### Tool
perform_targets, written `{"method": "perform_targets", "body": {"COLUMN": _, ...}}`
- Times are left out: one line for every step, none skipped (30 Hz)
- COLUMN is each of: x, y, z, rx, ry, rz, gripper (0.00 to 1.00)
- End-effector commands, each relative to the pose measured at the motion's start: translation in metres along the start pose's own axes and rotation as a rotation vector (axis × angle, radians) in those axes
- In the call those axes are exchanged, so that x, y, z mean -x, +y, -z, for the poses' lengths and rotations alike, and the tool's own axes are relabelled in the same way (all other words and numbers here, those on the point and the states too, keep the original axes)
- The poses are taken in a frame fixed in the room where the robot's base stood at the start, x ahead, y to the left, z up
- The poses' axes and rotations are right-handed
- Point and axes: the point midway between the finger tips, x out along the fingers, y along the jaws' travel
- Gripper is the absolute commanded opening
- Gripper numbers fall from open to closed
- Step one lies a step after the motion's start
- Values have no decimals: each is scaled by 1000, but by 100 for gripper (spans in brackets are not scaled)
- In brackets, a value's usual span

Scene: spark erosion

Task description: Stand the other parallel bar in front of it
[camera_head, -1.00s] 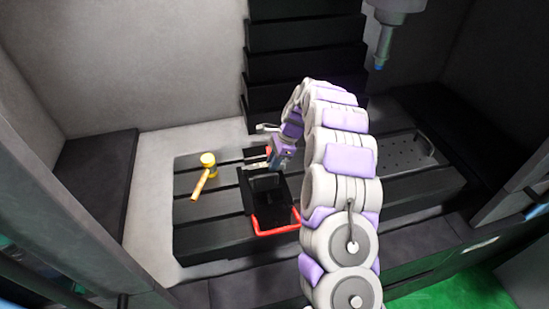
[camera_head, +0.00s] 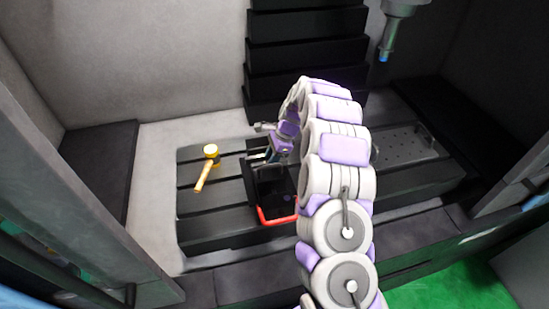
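I cannot make out either parallel bar for certain. The inside of the tray is dark, and its right side is partly hidden by my arm.
The tray sits on a black slotted machine table (camera_head: 215,215). A yellow mallet (camera_head: 207,168) lies to its left. A perforated plate (camera_head: 405,147) is at the right. A spindle head (camera_head: 392,30) hangs at the back right. Dark stepped bellows (camera_head: 305,55) rise behind.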

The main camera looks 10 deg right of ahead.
Motion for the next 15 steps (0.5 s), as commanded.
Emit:
{"method": "perform_targets", "body": {"x": -1, "y": 2, "z": 0, "rx": -1, "ry": -4, "rz": -7, "gripper": 45}}
{"method": "perform_targets", "body": {"x": -1, "y": 2, "z": 1, "rx": -1, "ry": -5, "rz": -7, "gripper": 47}}
{"method": "perform_targets", "body": {"x": 0, "y": 2, "z": 2, "rx": -2, "ry": -7, "rz": -8, "gripper": 47}}
{"method": "perform_targets", "body": {"x": 0, "y": 3, "z": 3, "rx": -2, "ry": -8, "rz": -9, "gripper": 47}}
{"method": "perform_targets", "body": {"x": 0, "y": 3, "z": 4, "rx": -3, "ry": -9, "rz": -9, "gripper": 47}}
{"method": "perform_targets", "body": {"x": 0, "y": 4, "z": 4, "rx": -3, "ry": -9, "rz": -10, "gripper": 47}}
{"method": "perform_targets", "body": {"x": 0, "y": 4, "z": 4, "rx": -3, "ry": -10, "rz": -10, "gripper": 47}}
{"method": "perform_targets", "body": {"x": 0, "y": 4, "z": 5, "rx": -3, "ry": -10, "rz": -10, "gripper": 47}}
{"method": "perform_targets", "body": {"x": 0, "y": 4, "z": 6, "rx": -3, "ry": -10, "rz": -11, "gripper": 47}}
{"method": "perform_targets", "body": {"x": 1, "y": 4, "z": 6, "rx": -3, "ry": -10, "rz": -11, "gripper": 47}}
{"method": "perform_targets", "body": {"x": 1, "y": 5, "z": 6, "rx": -3, "ry": -10, "rz": -11, "gripper": 47}}
{"method": "perform_targets", "body": {"x": 1, "y": 5, "z": 7, "rx": -3, "ry": -10, "rz": -11, "gripper": 47}}
{"method": "perform_targets", "body": {"x": 1, "y": 5, "z": 7, "rx": -3, "ry": -10, "rz": -11, "gripper": 47}}
{"method": "perform_targets", "body": {"x": 1, "y": 5, "z": 7, "rx": -3, "ry": -9, "rz": -11, "gripper": 47}}
{"method": "perform_targets", "body": {"x": 1, "y": 5, "z": 7, "rx": -3, "ry": -9, "rz": -11, "gripper": 47}}
